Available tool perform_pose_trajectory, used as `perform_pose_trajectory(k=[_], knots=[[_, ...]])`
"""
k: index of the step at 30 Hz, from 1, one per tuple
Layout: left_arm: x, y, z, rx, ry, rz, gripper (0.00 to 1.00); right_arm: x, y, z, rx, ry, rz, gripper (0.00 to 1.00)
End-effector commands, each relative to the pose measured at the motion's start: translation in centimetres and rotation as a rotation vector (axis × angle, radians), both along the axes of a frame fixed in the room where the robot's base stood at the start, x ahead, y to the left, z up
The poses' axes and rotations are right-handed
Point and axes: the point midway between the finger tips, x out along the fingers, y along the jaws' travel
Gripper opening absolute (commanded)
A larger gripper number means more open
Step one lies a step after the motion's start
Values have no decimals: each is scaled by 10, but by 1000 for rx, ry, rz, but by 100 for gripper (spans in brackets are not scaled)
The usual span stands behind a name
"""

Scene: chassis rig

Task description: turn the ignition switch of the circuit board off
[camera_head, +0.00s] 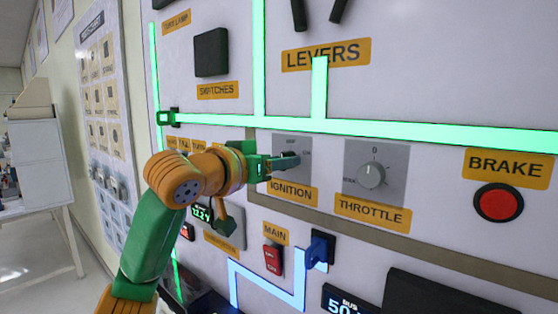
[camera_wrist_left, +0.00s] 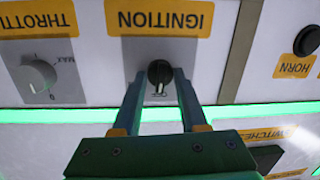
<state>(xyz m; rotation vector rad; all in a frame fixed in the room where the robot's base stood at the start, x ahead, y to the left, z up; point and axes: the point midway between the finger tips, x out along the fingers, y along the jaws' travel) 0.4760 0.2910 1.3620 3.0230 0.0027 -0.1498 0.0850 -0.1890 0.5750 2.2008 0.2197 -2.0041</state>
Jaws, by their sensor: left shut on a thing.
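The ignition switch (camera_wrist_left: 159,72) is a round black knob on a grey plate, below the upside-down yellow IGNITION label in the left wrist view. A small pale mark on the knob points down in that view. The two fingers of my left gripper (camera_wrist_left: 160,80) stand on either side of the knob and are shut on it. In the head view, my left gripper (camera_head: 284,162) reaches the ignition plate (camera_head: 292,143) from the left, and its fingers mostly hide the knob. My right gripper is in neither view.
The throttle knob (camera_head: 371,175) is right of the ignition plate, with the red brake button (camera_head: 498,202) farther right. Below are the red main switch (camera_head: 272,259) and a blue plug (camera_head: 319,251). A glowing green strip (camera_head: 400,131) crosses the panel above.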

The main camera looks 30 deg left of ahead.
Motion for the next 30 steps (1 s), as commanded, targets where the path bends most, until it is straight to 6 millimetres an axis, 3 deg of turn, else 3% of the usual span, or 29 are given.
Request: perform_pose_trajectory(k=[10, 25, 26, 28, 30], knots=[[0, 0, 1, -111, 7, -1, 0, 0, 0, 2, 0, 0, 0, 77], [0, 0, 1, -127, 9, -1, 0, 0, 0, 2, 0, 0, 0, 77], [0, 0, 1, -127, 9, -1, 48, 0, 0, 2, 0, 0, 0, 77], [0, 0, 0, -126, 9, -1, 67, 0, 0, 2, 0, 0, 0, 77], [0, 0, 0, -126, 9, -1, 73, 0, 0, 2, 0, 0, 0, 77]])
